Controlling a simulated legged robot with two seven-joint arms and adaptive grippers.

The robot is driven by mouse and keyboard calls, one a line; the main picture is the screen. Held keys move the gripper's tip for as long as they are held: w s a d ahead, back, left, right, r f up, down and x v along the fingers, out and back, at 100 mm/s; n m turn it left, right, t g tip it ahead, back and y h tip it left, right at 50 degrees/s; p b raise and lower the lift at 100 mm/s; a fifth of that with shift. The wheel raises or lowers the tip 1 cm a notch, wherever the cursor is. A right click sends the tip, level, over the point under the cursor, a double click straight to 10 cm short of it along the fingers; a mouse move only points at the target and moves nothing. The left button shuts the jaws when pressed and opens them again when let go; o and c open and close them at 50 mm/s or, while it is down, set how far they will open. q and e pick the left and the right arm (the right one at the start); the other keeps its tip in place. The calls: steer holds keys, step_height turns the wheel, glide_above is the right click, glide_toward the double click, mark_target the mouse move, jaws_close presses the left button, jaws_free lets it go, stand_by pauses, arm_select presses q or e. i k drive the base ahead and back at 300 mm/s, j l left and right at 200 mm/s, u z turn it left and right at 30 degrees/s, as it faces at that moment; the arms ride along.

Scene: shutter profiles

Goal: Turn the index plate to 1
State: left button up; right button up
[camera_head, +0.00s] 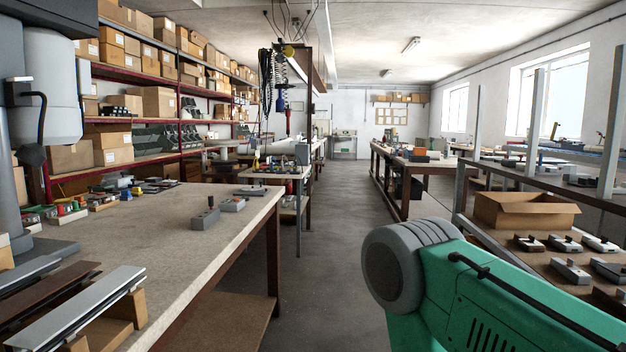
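I cannot make out an index plate or any numbers in this view. A small grey block with a dark knob (205,216) sits on the near left workbench (150,235), close to its right edge. Neither of my grippers is in view.
Metal profiles (75,318) rest on wooden blocks at the near left. A machine with a grey column (12,150) stands at the left edge. An open cardboard box (525,212) and several small knobbed blocks (570,270) sit on the right bench. The aisle floor (325,240) is clear.

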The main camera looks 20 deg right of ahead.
mark_target(248, 189)
steer(key=i+l+z, duration=0.35)
steer(key=i, duration=0.15)
steer(key=i+l+z, duration=0.2)
steer(key=i+z, duration=0.15)
steer(key=i, duration=0.15)
steer(key=i+z, duration=0.35)
steer(key=i, duration=0.2)
steer(key=l, duration=0.05)
